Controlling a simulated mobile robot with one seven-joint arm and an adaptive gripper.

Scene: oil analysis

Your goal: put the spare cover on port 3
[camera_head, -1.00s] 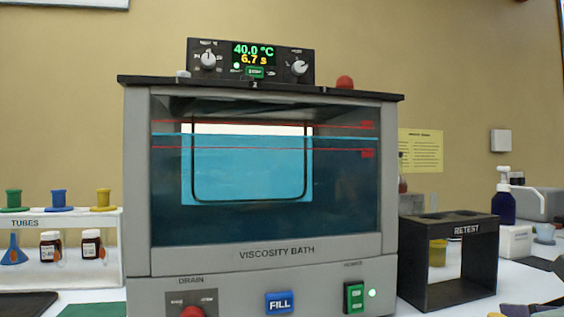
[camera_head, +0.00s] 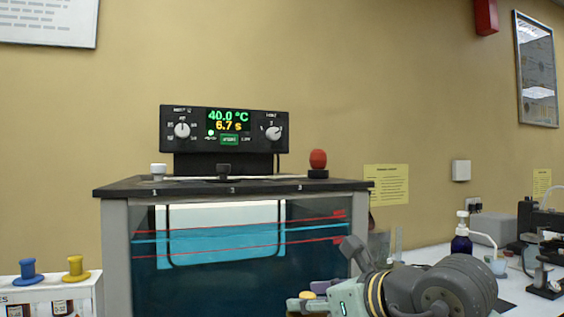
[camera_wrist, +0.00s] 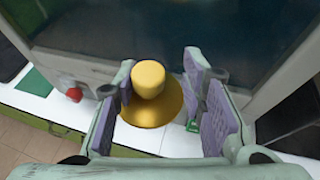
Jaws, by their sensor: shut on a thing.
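My gripper (camera_wrist: 157,85) is shut on a yellow, brimmed, knob-topped piece that looks like the cover (camera_wrist: 149,80). The cover sits between the two purple finger pads in the wrist view, its knob facing the camera. In the head view my gripper (camera_head: 310,303) is at the bottom, in front of the bath's right part, with the cover's yellow top (camera_head: 307,295) just showing. The viscosity bath (camera_head: 115,240) has a dark lid (camera_head: 200,186) marked 1, 2 and 3. A red knob on a black base (camera_head: 318,160) stands near mark 3. Whether any port is open cannot be seen.
A white knob (camera_head: 158,171) and a black piece (camera_head: 224,171) stand on the lid by marks 1 and 2. The control box (camera_head: 223,130) rises behind them. Bottles and instruments stand at right.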

